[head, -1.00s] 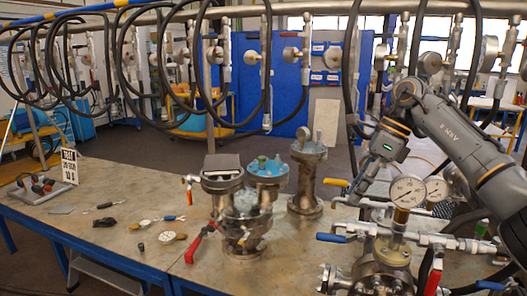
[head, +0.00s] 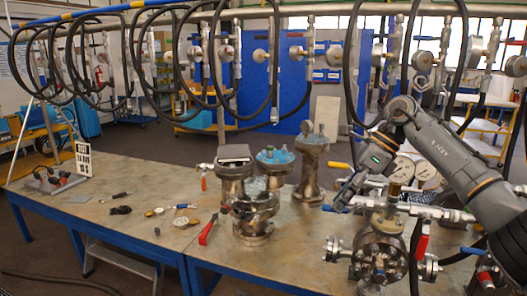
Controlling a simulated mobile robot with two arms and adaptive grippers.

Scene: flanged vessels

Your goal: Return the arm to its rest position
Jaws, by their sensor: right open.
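My right arm (head: 455,155) comes in from the right edge and bends down at the elbow to its wrist. My right gripper (head: 342,200) hangs at the wrist's lower end, above and left of the flanged vessel (head: 383,255) with gauges and valves. It is open, and I see nothing held in it. The fingertips are small and dark against the pipework, so whether they touch anything cannot be told. My left gripper is not in view.
A double-flanged vessel (head: 252,215) with a red handle stands mid-table, and a tall flanged column (head: 309,170) stands behind it. Small tools and gauges lie on the table (head: 120,235) at left. Black hoses (head: 240,100) hang above. The table's left part is mostly clear.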

